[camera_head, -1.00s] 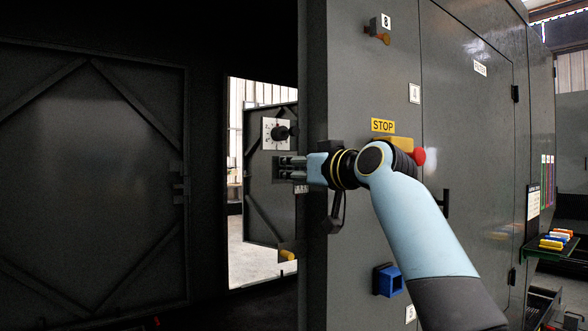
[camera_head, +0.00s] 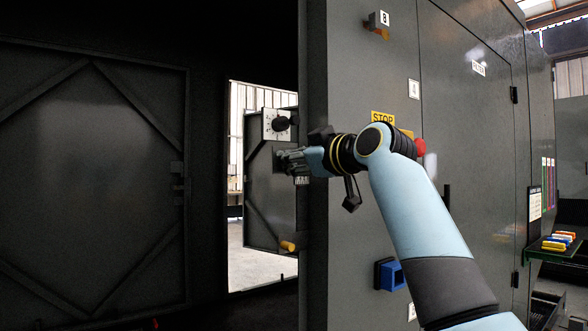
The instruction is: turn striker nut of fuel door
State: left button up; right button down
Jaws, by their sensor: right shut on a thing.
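My right arm comes in from the lower right, across the front of the grey cabinet (camera_head: 350,240). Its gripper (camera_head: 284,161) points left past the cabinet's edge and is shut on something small. The fingers cover that thing, so I cannot see the striker nut itself; it fits the place where the jaws close. The gripper is rolled at the wrist. Behind the fingers hangs a narrow grey door (camera_head: 262,205) with diagonal braces, standing open; I cannot tell whether it is the fuel door. My left gripper is not in view.
A black knob on a white dial plate (camera_head: 270,124) sits just above the fingers. An orange-tipped part (camera_head: 288,246) is below them. The yellow STOP sign (camera_head: 383,118), red button (camera_head: 420,146) and blue socket (camera_head: 391,275) are close to my arm. A large dark door (camera_head: 90,180) stands left.

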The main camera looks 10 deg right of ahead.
jog(key=n+b, duration=0.3)
jog(key=n, duration=0.3)
jog(key=n+b, duration=0.3)
jog(key=n, duration=0.3)
jog(key=f+n+b, duration=0.1)
jog(key=n+b, duration=0.3)
jog(key=n, duration=0.2)
jog(key=shift+n, duration=0.3)
dwell(0.4)
jog(key=c, duration=1.4)
grip_release()
jog(key=shift+c, duration=0.2)
jog(key=shift+o, duration=0.3)
jog(key=shift+r, duration=0.1)
